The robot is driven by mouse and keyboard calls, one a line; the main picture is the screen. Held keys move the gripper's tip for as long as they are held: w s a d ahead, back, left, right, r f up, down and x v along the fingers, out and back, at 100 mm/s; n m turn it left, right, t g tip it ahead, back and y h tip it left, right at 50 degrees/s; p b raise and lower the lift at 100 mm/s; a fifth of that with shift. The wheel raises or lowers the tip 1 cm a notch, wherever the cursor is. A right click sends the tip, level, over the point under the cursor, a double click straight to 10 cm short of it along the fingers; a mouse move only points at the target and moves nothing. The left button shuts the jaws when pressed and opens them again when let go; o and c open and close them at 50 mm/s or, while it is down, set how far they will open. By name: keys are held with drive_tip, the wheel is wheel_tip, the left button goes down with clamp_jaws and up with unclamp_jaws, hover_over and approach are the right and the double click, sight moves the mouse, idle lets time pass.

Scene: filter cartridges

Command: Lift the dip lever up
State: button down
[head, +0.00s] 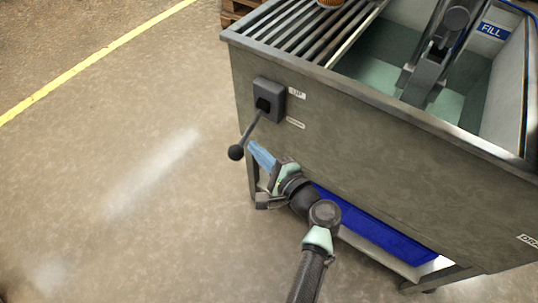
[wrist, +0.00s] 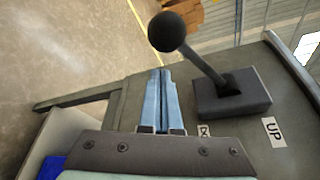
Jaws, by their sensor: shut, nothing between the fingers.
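The dip lever (head: 246,136) is a thin rod with a black ball knob (head: 236,153), coming out of a dark box (head: 269,98) on the grey tank's side. The rod points down and to the left, away from the UP label (head: 297,92). In the wrist view the knob (wrist: 167,32) stands above my fingertips and the rod (wrist: 205,66) runs to the box (wrist: 233,97). My gripper (head: 256,151) is shut and empty, with its blue fingers close below the lever. In the wrist view my gripper (wrist: 160,75) points towards the knob with a visible gap.
The tank (head: 400,150) has a slatted rack (head: 310,28) on top and an open basin with a FILL label (head: 492,30). A blue tray (head: 375,225) sits beneath. A pallet (head: 236,10) stands behind. The floor to the left is clear.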

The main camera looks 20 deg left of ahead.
drive_tip(key=shift+s+a+r, duration=0.2)
drive_tip(key=shift+s+r, duration=0.1)
drive_tip(key=shift+s, duration=0.2)
drive_tip(key=shift+s+a+r, duration=0.2)
drive_tip(key=shift+s+r, duration=0.1)
drive_tip(key=shift+s, duration=0.15)
drive_tip(key=shift+r+p, duration=0.1)
drive_tip(key=shift+p, duration=0.2)
drive_tip(key=shift+s+r+p, duration=0.15)
drive_tip(key=shift+r+p, duration=0.1)
drive_tip(key=shift+p, duration=0.55)
